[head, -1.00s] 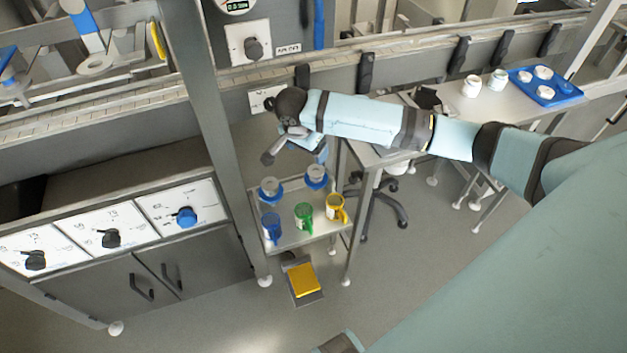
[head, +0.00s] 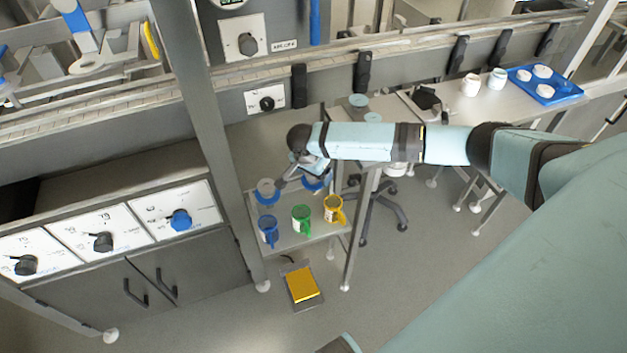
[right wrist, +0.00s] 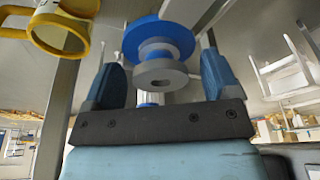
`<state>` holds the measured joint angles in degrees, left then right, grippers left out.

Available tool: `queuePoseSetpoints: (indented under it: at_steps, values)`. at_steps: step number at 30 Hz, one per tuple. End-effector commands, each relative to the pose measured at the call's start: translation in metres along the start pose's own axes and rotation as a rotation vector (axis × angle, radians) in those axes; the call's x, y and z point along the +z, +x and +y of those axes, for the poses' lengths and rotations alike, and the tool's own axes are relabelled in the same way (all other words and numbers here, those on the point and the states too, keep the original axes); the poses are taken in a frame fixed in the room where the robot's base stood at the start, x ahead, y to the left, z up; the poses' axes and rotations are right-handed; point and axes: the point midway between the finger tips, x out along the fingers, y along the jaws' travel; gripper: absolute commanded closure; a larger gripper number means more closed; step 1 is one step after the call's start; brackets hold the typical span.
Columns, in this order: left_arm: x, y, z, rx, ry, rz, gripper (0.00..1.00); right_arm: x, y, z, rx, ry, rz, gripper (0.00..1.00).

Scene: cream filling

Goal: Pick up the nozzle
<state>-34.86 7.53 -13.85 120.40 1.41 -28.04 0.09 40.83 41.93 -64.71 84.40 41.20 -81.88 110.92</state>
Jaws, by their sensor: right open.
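Two nozzles with blue flanges and grey ends are on a small metal shelf stand (head: 290,238). The left nozzle (head: 267,190) is in clear view. The right nozzle (head: 316,184) is partly hidden behind my right gripper. In the right wrist view a nozzle (right wrist: 160,40) with a wide blue disc and grey ring shows between and just past the fingertips. My right gripper (right wrist: 158,68) is open, its two blue fingers on either side of that nozzle with visible gaps. I cannot tell how deep the nozzle is between them. My left gripper is out of view.
Blue (head: 268,230), green (head: 301,218) and yellow (head: 334,209) mugs stand close in front of the nozzles. A post (head: 205,130) rises left of the stand. A yellow pedal (head: 301,284) lies on the floor. A table at right holds a blue tray (head: 545,92).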

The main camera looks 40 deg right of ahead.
Motion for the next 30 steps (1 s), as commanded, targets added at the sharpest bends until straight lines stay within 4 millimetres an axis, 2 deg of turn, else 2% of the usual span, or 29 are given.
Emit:
queuePoseSetpoints:
  at_steps: [8, 15, 16, 24, 26, 30]
  values:
    - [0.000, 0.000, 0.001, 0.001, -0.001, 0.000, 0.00, 0.000, 0.003, 0.000, -0.001, 0.000, 0.000, 0.18]
    - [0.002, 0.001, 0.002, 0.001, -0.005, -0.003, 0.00, 0.000, 0.003, 0.000, -0.001, 0.000, 0.000, 0.73]
    - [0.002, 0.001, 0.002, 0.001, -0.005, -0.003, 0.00, 0.000, 0.003, 0.000, -0.001, 0.000, 0.000, 0.77]
    - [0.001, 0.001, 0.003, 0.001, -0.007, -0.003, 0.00, -0.001, -0.001, -0.001, -0.002, 0.001, 0.000, 0.77]
    - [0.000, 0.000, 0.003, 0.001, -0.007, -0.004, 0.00, -0.003, -0.006, -0.001, -0.002, 0.001, -0.001, 0.77]
    - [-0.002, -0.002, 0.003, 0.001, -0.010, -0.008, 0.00, -0.010, -0.031, -0.001, -0.003, 0.002, 0.000, 0.77]
